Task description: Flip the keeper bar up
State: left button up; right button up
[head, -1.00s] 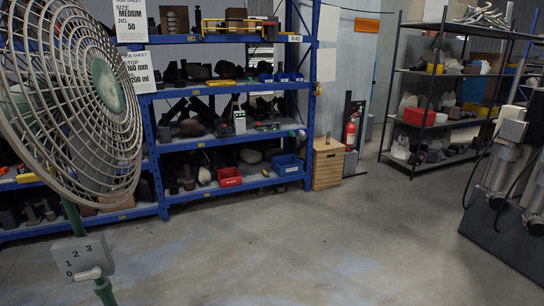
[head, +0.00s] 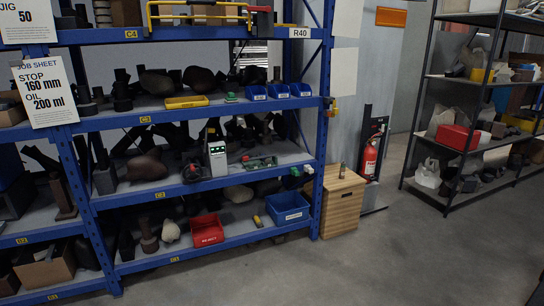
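A yellow bar (head: 198,17), which may be the keeper bar, runs along the front of the top shelf of the blue rack (head: 70,175), at the picture's upper edge. It looks like a low rail in front of dark and brown blocks. A red and black piece (head: 261,16) is at its right end. The top of this area is cut off, so I cannot tell how the bar is hinged. Neither of my grippers is in view.
Lower shelves hold dark parts, a grey device (head: 217,158), a red bin (head: 206,231) and a blue bin (head: 288,209). A wooden cabinet (head: 341,205) and a fire extinguisher (head: 370,158) stand right of the rack. The floor (head: 400,255) in front is clear.

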aim_at(244, 158)
jog(key=i+j, duration=0.25)
jog(key=i+j+z, duration=0.1)
jog(key=i+j, duration=0.15)
jog(key=j, duration=0.2)
jog(key=i+j, duration=0.25)
jog(key=j, duration=0.15)
jog(key=i+j+z, duration=0.1)
jog(key=i+j, duration=0.15)
jog(key=i+l, duration=0.35)
jog(key=i, duration=0.15)
jog(key=i+l, duration=0.4)
jog(key=i, duration=0.15)
jog(key=i+l, duration=0.35)
jog(key=i, duration=0.15)
jog(key=i+l, duration=0.4)
jog(key=i, duration=0.15)
jog(key=k+z, duration=0.05)
